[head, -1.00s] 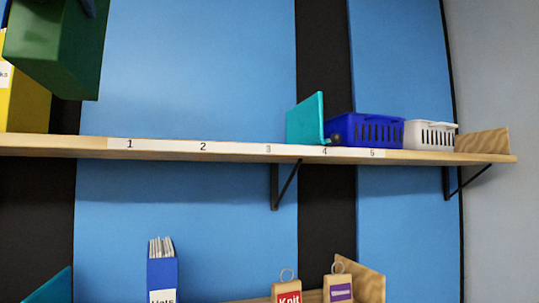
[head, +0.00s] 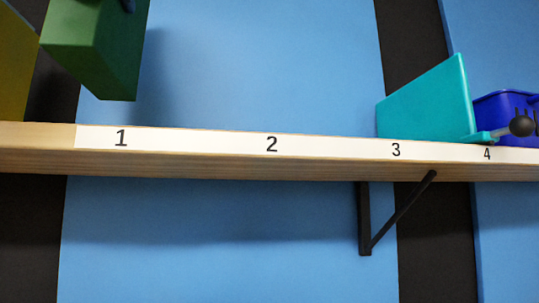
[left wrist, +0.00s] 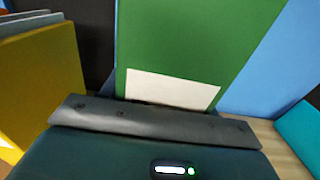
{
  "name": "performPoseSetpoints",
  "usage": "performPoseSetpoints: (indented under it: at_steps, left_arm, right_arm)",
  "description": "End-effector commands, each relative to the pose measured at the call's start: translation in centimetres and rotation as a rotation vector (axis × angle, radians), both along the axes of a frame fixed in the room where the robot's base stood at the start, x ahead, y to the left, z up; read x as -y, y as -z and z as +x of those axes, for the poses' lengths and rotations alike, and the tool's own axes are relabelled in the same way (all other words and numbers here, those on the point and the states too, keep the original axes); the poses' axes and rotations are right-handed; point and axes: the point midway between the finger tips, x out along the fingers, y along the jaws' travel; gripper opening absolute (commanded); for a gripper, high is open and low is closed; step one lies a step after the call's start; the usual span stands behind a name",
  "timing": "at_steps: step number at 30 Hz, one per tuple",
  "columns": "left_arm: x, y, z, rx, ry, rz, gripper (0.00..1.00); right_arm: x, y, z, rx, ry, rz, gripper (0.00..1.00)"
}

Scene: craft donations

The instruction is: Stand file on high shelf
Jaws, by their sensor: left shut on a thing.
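A green file (head: 100,50) hangs at the upper left of the head view, tilted, its bottom above the high shelf (head: 210,162) near number 1. I cannot tell how far over the shelf it is. My left gripper (left wrist: 165,108) is shut on the green file in the left wrist view, where the file (left wrist: 190,40) shows a white label. In the head view only a dark bit of the gripper shows at the top edge. A yellow file (head: 14,70) stands on the shelf at the far left. My right gripper is out of view.
A teal bookend (head: 430,100) with a black knob (head: 521,125) stands near numbers 3 and 4, beside a blue basket (head: 505,104). The shelf between the yellow file and the bookend looks clear. A black bracket (head: 365,220) is under the shelf.

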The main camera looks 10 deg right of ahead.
Motion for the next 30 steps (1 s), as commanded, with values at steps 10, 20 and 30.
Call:
performPoseSetpoints:
  at_steps: [10,20,30]
  left_arm:
    - [0.0,0.4,0.0,0.003,0.001,0.001,0.13]
    - [-0.1,4.5,0.0,0.004,0.000,0.001,0.13]
    - [0.0,6.9,-0.1,0.003,0.001,-0.001,0.13]
  right_arm:
    - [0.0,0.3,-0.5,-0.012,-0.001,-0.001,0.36]
    - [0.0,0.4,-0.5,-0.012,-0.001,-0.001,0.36]
    - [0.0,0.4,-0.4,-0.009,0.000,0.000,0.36]
